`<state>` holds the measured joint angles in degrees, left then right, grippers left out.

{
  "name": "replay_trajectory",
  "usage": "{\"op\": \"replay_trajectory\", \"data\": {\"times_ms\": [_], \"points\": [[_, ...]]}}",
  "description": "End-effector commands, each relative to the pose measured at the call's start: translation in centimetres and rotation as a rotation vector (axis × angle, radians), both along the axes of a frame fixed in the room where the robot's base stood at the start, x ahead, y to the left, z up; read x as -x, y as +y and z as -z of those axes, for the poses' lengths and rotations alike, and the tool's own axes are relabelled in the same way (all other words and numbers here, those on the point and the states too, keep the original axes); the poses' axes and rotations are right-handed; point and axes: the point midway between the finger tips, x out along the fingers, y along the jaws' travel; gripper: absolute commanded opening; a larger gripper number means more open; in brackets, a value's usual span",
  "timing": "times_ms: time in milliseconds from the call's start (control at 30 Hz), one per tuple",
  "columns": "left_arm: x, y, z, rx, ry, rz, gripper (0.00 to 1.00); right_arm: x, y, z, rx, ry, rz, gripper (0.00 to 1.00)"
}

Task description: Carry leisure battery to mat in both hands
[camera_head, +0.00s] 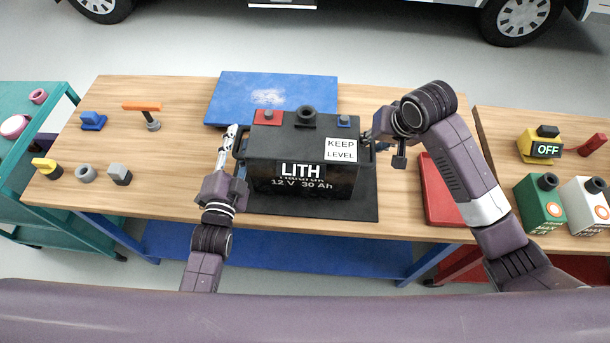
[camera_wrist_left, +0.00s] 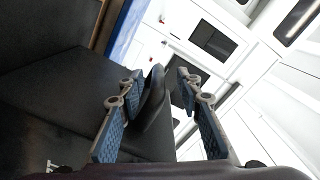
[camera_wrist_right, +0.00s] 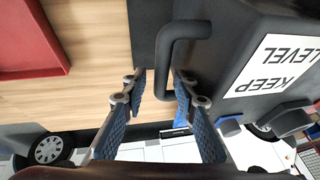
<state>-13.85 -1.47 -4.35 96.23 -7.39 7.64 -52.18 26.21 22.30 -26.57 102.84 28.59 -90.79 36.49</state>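The leisure battery (camera_head: 318,181) is a black box labelled LITH, 12 V 30 Ah and KEEP LEVEL. It looks upright over a black mat (camera_head: 366,208); whether it touches the mat is hard to tell. My left gripper (camera_head: 233,137) is at its left end. In the left wrist view its fingers (camera_wrist_left: 160,90) are apart, with a black handle (camera_wrist_left: 152,96) between them. My right gripper (camera_head: 373,140) is at the right end. In the right wrist view its fingers (camera_wrist_right: 155,88) are apart, and the right handle (camera_wrist_right: 166,62) reaches between them, close to one finger.
A blue sheet (camera_head: 240,92) with a white smudge lies behind the battery. A red tray (camera_head: 433,190) is right of the mat, partly behind my right arm. Small fittings stand on the left of the wooden bench (camera_head: 75,205). Boxes and bottles stand on the right bench.

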Motion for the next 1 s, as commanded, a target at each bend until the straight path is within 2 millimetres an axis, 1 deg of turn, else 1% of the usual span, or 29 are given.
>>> {"op": "replay_trajectory", "data": {"times_ms": [167,300,433,533,667,767,867,1000], "points": [[2.0,0.2,0.2,0.000,0.004,0.000,0.32,0.0,0.1,0.0,-0.002,-0.001,-0.001,0.28],[4.3,0.3,0.2,-0.001,0.005,0.000,0.32,0.0,0.1,0.0,-0.002,-0.001,-0.001,0.28],[6.1,0.5,0.2,-0.001,0.004,0.000,0.32,0.0,0.1,0.0,-0.003,-0.001,-0.001,0.28],[7.1,0.6,0.1,0.000,0.001,0.000,0.32,0.0,0.1,0.0,-0.003,-0.001,-0.001,0.28],[7.7,0.6,0.0,0.000,0.000,0.000,0.32,0.0,0.1,-0.2,-0.003,-0.002,-0.001,0.28],[7.9,0.6,0.0,0.000,0.000,0.000,0.32,0.3,0.0,-1.0,-0.003,-0.004,-0.002,0.28],[7.9,0.6,0.0,0.000,0.000,0.000,0.32,0.8,-0.3,-2.4,-0.003,-0.006,-0.002,0.28],[7.9,0.6,0.0,-0.001,0.000,0.000,0.32,2.0,-0.8,-5.2,-0.003,-0.007,-0.001,0.28]]}}
